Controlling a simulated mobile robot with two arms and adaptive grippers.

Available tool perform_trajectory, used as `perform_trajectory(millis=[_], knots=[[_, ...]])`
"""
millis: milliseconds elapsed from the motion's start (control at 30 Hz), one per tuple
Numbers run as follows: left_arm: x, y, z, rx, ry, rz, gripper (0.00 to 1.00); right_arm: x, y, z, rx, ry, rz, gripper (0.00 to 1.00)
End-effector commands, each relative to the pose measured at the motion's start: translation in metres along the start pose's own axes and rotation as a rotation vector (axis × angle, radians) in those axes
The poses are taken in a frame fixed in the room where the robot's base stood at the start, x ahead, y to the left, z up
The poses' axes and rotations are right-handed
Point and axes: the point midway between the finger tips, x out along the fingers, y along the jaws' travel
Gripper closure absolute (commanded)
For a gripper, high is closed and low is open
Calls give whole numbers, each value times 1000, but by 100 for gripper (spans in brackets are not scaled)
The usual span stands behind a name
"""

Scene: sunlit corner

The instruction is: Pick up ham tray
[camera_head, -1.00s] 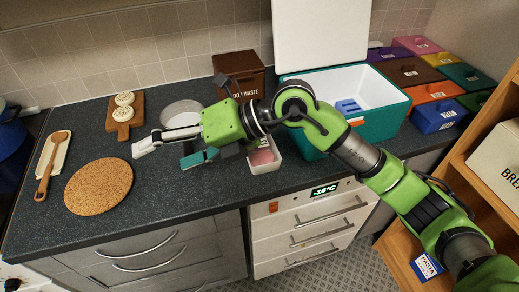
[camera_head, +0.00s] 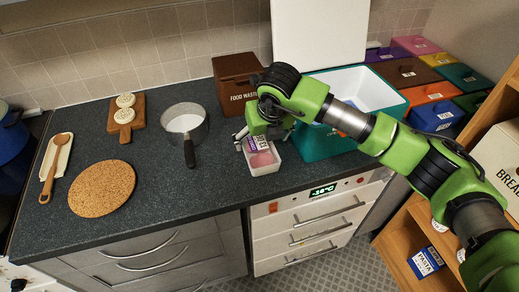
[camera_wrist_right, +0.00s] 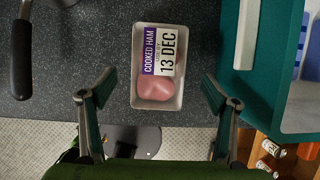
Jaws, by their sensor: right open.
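The ham tray (camera_head: 262,162) is a small white tray of pink ham on the dark counter, in front of the teal cool box. In the right wrist view the tray (camera_wrist_right: 155,92) carries a purple and white label reading "COOKED HAM" and "13 DEC". My right gripper (camera_wrist_right: 158,82) is open and empty, with one finger on each side of the tray in that picture and gaps between. In the head view the right gripper (camera_head: 248,138) is just above and behind the tray, partly hidden by its own wrist. My left gripper is not in view.
The teal cool box (camera_head: 322,146) stands open close to the right. A saucepan (camera_head: 184,118) with its dark handle towards the front is to the left. The brown food waste bin (camera_head: 232,94) is behind.

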Motion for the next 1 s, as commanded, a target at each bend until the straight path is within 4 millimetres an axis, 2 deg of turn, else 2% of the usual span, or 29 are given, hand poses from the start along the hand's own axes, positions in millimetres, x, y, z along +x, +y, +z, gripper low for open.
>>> perform_trajectory(millis=[167,300,433,733,767,933,967,1000], knots=[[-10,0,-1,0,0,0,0,10,1,-1,0,3,1,19],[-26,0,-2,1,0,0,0,30,2,-3,1,4,1,19],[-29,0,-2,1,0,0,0,49,2,-3,1,2,1,19],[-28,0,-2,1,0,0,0,56,2,-3,0,-1,1,19],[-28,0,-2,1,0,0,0,56,2,-3,0,-1,1,25],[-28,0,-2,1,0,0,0,56,2,-3,0,-1,1,69],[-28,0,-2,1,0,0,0,56,2,-3,0,-1,1,73],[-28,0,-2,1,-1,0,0,55,2,-2,0,-4,2,73]])
